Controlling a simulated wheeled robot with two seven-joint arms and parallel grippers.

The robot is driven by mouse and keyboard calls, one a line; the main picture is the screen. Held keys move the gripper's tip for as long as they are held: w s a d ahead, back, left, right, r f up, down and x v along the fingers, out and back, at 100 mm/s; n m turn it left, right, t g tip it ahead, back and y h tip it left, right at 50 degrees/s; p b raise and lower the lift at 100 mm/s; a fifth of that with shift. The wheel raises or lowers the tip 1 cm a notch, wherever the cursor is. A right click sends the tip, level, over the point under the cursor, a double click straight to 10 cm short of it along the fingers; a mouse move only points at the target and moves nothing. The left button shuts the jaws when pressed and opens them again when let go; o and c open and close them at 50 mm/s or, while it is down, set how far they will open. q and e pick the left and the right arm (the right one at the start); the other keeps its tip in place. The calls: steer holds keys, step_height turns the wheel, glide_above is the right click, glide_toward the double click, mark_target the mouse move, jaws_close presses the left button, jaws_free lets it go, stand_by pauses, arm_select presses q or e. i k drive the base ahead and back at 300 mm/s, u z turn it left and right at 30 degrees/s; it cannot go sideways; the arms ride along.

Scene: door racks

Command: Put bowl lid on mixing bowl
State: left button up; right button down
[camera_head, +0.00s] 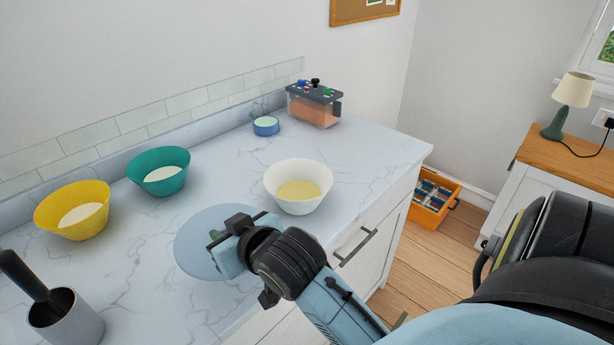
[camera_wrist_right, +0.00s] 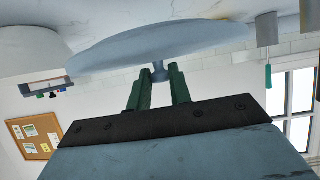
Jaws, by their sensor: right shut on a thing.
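The bowl lid (camera_head: 200,235) is a pale blue disc with a small knob, and it also shows in the right wrist view (camera_wrist_right: 160,42). My right gripper (camera_head: 217,237) is shut on the knob, with its green fingers (camera_wrist_right: 158,80) on either side of it. The lid appears held over the counter's front part, left of the white bowl. The white bowl (camera_head: 299,205) stands upright and uncovered, with pale yellow contents. A teal bowl (camera_head: 160,184) and a yellow bowl (camera_head: 60,225) stand further left, also uncovered. I cannot tell by looks which is the mixing bowl. My left gripper is out of view.
A grey cup with a dark-handled tool (camera_head: 66,322) stands at the near left. A small blue round container (camera_head: 266,126) and a clear box with a dark lid (camera_head: 313,108) stand at the back.

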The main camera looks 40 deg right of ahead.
mark_target(305, 178)
steer(key=k, duration=0.35)
steer(key=z, duration=2.55)
steer(key=i, duration=1.5)
steer(key=u, duration=2.6)
